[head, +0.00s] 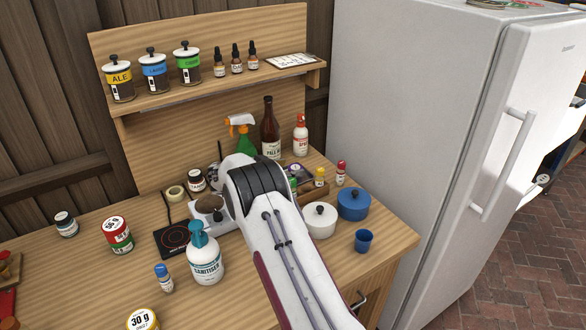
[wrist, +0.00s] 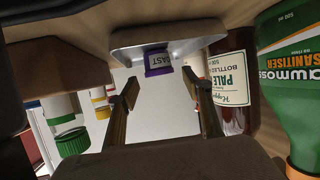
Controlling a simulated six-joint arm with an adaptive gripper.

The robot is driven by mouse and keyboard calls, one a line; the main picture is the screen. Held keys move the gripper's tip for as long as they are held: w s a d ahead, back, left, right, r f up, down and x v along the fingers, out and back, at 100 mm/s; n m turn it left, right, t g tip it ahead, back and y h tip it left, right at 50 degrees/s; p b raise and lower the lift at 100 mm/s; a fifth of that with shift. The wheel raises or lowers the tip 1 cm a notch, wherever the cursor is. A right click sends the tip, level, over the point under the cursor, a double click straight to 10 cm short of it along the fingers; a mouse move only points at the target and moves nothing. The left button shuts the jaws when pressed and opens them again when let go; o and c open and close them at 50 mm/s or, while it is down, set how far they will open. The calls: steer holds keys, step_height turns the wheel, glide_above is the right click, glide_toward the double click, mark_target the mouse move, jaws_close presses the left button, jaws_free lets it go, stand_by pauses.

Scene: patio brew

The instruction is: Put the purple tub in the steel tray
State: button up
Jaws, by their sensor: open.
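The purple tub (wrist: 158,62) shows in the wrist view, which looks upside down, small and ahead of my fingers. Part of its label is readable. The steel tray (wrist: 195,50) lies directly against it in that picture; I cannot tell whether the tub is inside the tray or behind its rim. My gripper (wrist: 160,92) is open, its two fingers apart with nothing between the tips, and the tub is beyond them.
A brown bottle (wrist: 232,85) and a green sanitiser bottle (wrist: 285,75) stand close on the right of the wrist view. A green-capped jar (wrist: 70,138) is at left. In the head view, a white pot (head: 319,221), blue pot (head: 354,204) and sanitiser pump (head: 206,260) flank my arm.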

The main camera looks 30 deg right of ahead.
steer(key=shift+v, duration=0.85)
step_height(320, 180, up, 7)
steer(key=shift+d, duration=0.15)
